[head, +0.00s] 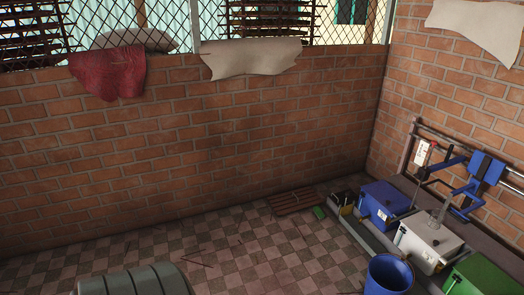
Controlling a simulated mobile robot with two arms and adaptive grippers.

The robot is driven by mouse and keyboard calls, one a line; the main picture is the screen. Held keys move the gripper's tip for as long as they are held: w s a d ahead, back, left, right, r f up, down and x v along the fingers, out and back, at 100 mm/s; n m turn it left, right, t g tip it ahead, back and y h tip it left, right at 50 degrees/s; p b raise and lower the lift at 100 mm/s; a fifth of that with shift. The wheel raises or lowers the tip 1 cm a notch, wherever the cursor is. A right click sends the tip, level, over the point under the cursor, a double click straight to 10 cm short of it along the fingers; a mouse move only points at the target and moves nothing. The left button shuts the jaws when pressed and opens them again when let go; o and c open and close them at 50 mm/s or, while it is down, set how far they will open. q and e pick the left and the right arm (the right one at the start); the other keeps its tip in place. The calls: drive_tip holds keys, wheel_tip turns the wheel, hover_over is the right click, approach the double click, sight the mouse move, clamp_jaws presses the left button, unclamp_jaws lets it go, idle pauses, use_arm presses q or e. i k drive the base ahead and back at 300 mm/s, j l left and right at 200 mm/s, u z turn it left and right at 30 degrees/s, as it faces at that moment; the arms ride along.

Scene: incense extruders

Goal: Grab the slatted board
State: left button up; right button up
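A brown slatted board (291,201) lies flat on the checkered floor, close to the foot of the brick wall and left of the machines. Its slats run lengthwise and nothing visibly covers it. Neither of my grippers shows in the head view, so their distance from the board cannot be told.
A small green object (319,213) lies just right of the board. A blue machine box (384,203), a white one (428,241) and a blue bucket (388,275) stand at right. A grey ribbed object (135,281) is at bottom left. Thin sticks (197,257) lie on mostly open floor (255,262).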

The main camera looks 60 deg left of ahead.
sight(283, 204)
drive_tip(key=u, duration=1.5)
drive_tip(key=i+l, duration=0.1)
drive_tip(key=i, duration=0.8)
drive_tip(key=i+l, duration=0.15)
drive_tip(key=i, duration=0.75)
